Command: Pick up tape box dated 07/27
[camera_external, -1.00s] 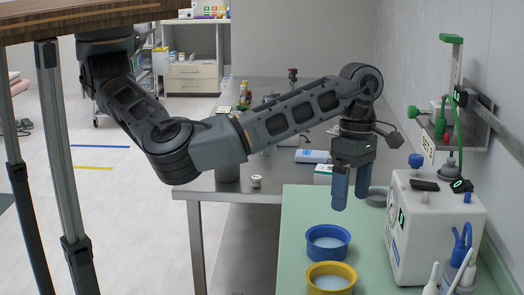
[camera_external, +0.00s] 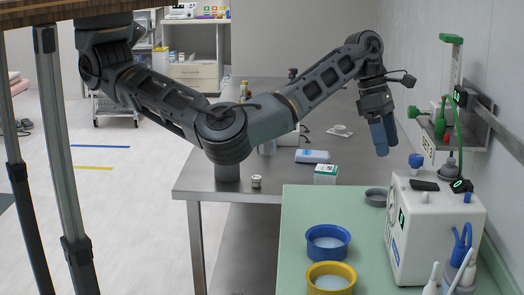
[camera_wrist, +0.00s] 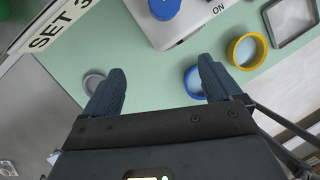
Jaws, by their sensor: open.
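A small white box with a green band (camera_external: 326,174) stands on the steel table, near the far edge of the green surface. It may be the tape box, but no date can be read on it. My gripper (camera_external: 383,148) hangs in the air to the right of this box and higher in the picture, apart from it, with its blue fingers pointing down. In the wrist view my gripper (camera_wrist: 160,80) has its two fingers spread wide with nothing between them. I cannot make out the box in the wrist view.
A grey dish (camera_external: 376,197), a blue dish (camera_external: 328,243) and a yellow dish (camera_external: 331,277) sit on the green surface (camera_external: 300,215). A white machine (camera_external: 430,230) stands at the right. A blue-white pack (camera_external: 312,156) and a small jar (camera_external: 256,181) are on the steel table (camera_external: 205,187).

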